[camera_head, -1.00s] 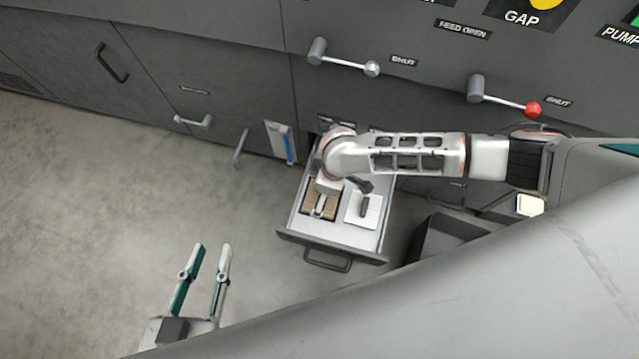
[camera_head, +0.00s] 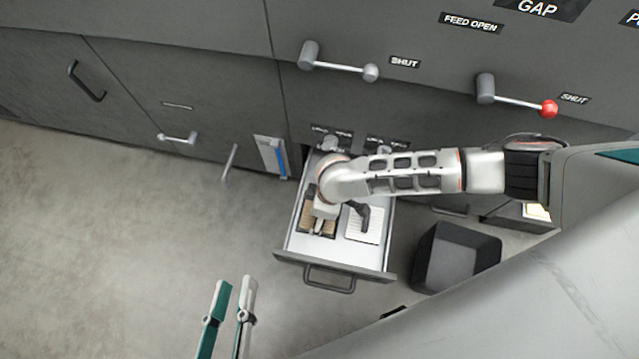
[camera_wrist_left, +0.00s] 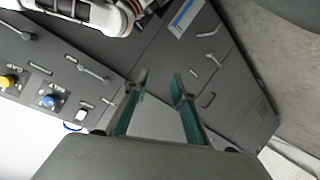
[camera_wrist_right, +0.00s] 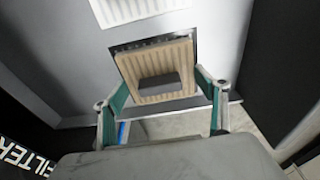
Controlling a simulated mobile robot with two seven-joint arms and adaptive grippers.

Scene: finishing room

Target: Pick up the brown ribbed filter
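The brown ribbed filter (camera_head: 304,222) lies in the left part of an open drawer (camera_head: 336,262). In the right wrist view the filter (camera_wrist_right: 154,63) is a tan ribbed square with a dark middle. My right gripper (camera_wrist_right: 163,82) is open, its fingers on either side of the filter's near part; whether they touch it I cannot tell. In the head view my right gripper hides part of the filter. My left gripper (camera_head: 234,284) is open and empty, away from the drawer; its fingers also show in the left wrist view (camera_wrist_left: 158,88).
A dark open bin (camera_head: 455,260) stands right of the drawer. Levers (camera_head: 340,66) stick out of the grey cabinet above. The floor at left is clear.

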